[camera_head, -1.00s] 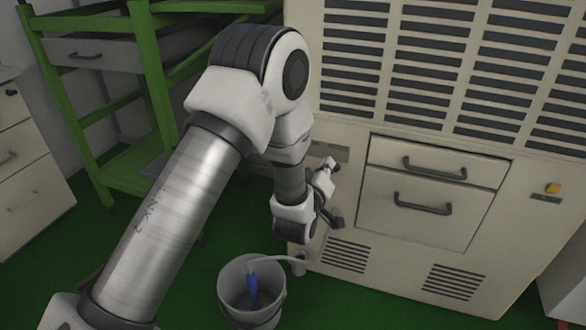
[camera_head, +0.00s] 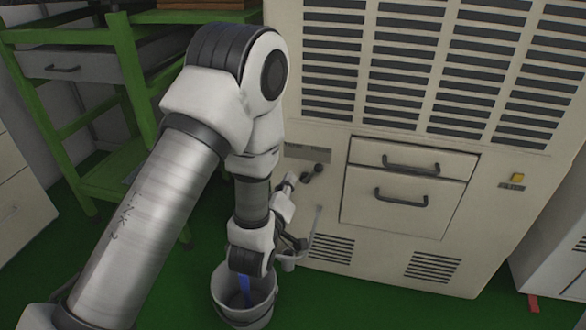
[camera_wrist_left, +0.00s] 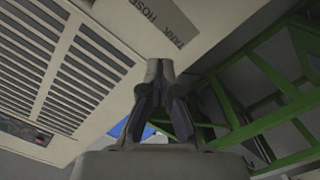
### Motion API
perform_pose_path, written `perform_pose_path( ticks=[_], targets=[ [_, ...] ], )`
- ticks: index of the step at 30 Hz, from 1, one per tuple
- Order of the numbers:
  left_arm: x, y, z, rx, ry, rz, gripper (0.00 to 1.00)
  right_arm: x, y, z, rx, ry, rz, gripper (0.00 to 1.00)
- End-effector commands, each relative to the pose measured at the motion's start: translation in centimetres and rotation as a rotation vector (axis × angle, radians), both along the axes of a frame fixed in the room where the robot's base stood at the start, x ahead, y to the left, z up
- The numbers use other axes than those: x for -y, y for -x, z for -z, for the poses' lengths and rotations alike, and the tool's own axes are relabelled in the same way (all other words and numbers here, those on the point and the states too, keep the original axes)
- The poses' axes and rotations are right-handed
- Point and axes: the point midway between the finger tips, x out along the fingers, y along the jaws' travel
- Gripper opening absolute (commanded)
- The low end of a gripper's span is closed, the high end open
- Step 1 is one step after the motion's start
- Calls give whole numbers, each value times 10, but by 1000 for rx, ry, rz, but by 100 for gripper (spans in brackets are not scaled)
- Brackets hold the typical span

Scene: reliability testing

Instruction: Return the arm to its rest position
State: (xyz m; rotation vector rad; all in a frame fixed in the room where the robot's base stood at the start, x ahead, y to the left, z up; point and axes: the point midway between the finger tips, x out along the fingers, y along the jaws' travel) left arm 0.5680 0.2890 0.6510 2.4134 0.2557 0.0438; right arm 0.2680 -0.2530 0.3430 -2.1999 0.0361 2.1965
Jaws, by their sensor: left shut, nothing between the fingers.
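My left arm comes in from the lower left of the head view and bends down in front of the cream cabinet. My left gripper (camera_head: 298,243) is small and partly hidden there, close to the cabinet's lower front and above the bucket. In the left wrist view the gripper (camera_wrist_left: 160,68) has its fingertips together, with nothing held between them. The cabinet (camera_wrist_left: 115,80) fills the left of that view, with a label reading "TANK HOSE" (camera_wrist_left: 163,20). My right gripper is in neither view.
A bucket (camera_head: 226,300) with a blue item (camera_head: 244,291) inside stands on the green floor just below my wrist. The cabinet (camera_head: 335,125) has two drawers with handles and dark knobs (camera_head: 313,172). A green rack (camera_head: 125,60) stands left behind the arm.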

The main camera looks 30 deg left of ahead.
Motion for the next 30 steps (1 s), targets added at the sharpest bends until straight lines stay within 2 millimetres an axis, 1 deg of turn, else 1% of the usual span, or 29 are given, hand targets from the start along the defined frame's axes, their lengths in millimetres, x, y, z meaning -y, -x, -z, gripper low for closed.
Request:
perform_pose_path(
  ticks=[3,15,17,18,20,23,24,26,27,29,30],
  targets=[
    [1,3,0,1,0,0,0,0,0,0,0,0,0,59],
    [0,2,0,1,0,0,0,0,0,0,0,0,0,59],
    [1,3,4,-6,0,0,0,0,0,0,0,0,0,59],
    [0,5,11,-21,0,-1,0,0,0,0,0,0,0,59],
    [0,11,32,-65,2,-3,0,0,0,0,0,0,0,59],
    [-1,36,93,-203,11,0,0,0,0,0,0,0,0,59],
    [0,50,122,-296,14,7,0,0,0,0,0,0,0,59],
    [3,77,168,-465,-3,31,0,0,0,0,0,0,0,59],
    [5,96,195,-578,-22,53,0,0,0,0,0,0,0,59],
    [9,127,230,-740,-57,98,0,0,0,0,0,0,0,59],
    [12,146,248,-838,-82,133,0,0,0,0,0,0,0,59]
  ],
)
